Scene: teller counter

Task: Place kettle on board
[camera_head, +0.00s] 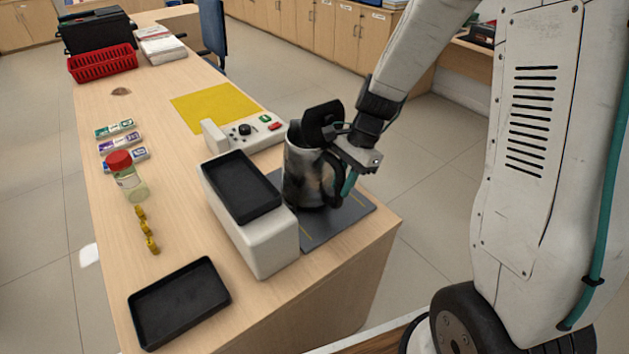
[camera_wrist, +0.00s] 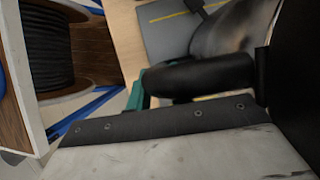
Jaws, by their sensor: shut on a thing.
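The kettle (camera_head: 303,175) is a worn, smoke-stained metal vessel with a dark top and a black handle. My gripper (camera_head: 350,168) is shut on the handle at the kettle's right side. The kettle is upright over the dark grey board with yellow marks (camera_head: 348,215). I cannot tell whether its base touches the board. In the wrist view the black handle (camera_wrist: 205,76) crosses the middle, with the metal body (camera_wrist: 228,32) behind it and part of the grey board (camera_wrist: 160,22) beyond. The kettle's base is mostly hidden.
A white device with a black tray top (camera_head: 262,243) stands close left of the kettle. A control box (camera_head: 245,132) and a yellow mat (camera_head: 212,105) lie behind. A lidded jar (camera_head: 127,178) and a black tray (camera_head: 178,300) are farther left. The counter's right edge is near.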

